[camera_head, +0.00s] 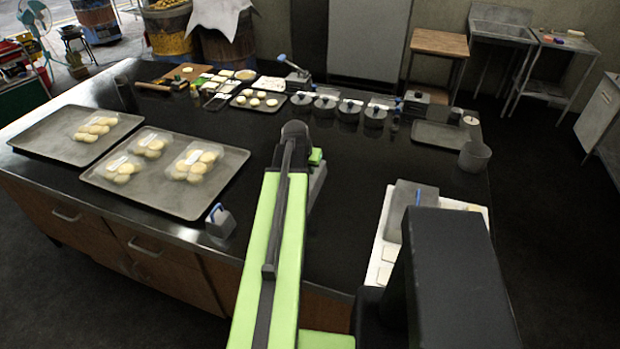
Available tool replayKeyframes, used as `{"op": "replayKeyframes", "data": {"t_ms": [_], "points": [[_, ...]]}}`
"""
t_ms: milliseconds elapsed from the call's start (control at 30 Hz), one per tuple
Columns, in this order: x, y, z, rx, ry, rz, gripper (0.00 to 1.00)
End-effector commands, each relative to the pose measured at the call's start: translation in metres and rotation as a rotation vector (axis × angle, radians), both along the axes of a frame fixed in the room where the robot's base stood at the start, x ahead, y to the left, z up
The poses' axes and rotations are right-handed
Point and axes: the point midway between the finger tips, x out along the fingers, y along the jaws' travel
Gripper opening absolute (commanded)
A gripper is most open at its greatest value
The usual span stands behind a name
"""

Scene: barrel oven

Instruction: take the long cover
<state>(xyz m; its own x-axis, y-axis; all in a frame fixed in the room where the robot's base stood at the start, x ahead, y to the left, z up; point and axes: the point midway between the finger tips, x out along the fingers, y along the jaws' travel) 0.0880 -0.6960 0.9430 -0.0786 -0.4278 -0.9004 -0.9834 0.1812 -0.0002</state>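A long grey box-shaped piece with a blue handle (400,228) sits on a white tray (374,272) at the right front of the black counter. It looks like the long cover, and a dark shape in front hides part of it. My green arm reaches forward over the counter's front edge, left of this piece and apart from it. My gripper (316,160) is at the arm's far end, mostly hidden behind the arm, so its fingers cannot be made out. I see nothing held.
Trays with bagged pale buns (192,165) fill the counter's left. Several round lidded tins (349,110) line the back, with a grey tray (437,138) and cup (474,156) at right. A small grey block (220,224) stands by the front edge. The middle counter (366,165) is clear.

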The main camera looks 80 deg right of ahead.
Motion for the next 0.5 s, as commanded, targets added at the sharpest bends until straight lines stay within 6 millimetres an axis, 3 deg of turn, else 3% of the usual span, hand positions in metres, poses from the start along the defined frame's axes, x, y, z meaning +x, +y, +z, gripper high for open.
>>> {"op": "replayKeyframes", "data": {"t_ms": [333,500], "points": [[0.000,0.000,0.001,0.000,0.000,0.000,0.00],[0.000,0.000,0.017,0.000,0.000,0.000,0.00]]}}
